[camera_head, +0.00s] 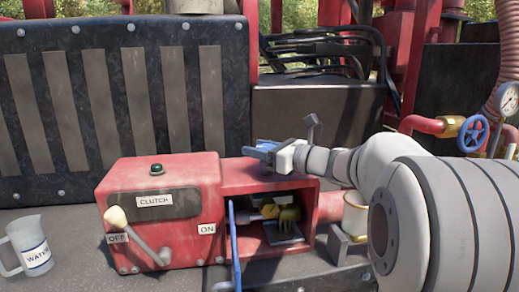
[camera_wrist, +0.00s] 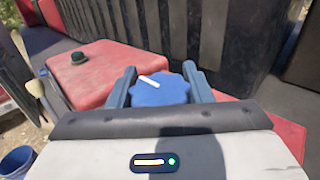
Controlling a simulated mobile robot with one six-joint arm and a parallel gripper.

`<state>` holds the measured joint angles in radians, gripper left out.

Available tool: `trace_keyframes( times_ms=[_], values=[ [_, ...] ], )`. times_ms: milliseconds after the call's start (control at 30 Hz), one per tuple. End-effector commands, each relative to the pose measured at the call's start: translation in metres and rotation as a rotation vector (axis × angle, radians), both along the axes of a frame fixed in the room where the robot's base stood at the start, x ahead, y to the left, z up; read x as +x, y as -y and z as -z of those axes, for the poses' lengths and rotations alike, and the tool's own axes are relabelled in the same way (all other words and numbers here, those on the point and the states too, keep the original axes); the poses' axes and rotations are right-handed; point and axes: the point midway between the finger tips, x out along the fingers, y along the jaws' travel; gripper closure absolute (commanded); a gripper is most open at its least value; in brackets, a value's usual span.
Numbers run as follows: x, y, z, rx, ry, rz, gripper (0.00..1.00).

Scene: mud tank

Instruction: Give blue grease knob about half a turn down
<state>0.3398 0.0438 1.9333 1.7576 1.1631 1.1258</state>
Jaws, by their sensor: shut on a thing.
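The blue grease knob (camera_wrist: 160,92) shows in the wrist view as a lobed blue cap with a white mark on its top. It sits on top of the red housing. My gripper (camera_wrist: 159,82) is shut on the knob, with one grey-blue finger on each side of it. In the head view my gripper (camera_head: 262,149) is above the right part of the housing. The knob is hard to tell apart from the fingers there.
A blue door (camera_head: 235,245) stands open before a cavity with yellow parts (camera_head: 284,215). A water jug (camera_head: 31,246) stands left. A blue valve wheel (camera_head: 473,133) is at right.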

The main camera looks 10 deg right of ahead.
Motion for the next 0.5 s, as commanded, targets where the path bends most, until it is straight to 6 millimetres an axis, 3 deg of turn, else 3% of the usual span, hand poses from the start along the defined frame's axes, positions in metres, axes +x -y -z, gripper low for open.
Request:
trace_keyframes(
  times_ms=[267, 500],
  values=[
    [0.0006, -0.0006, 0.0012, -0.001, 0.004, 0.049, 0.77],
    [0.0017, 0.0006, 0.004, -0.001, 0.006, 0.2, 0.77]
  ],
)
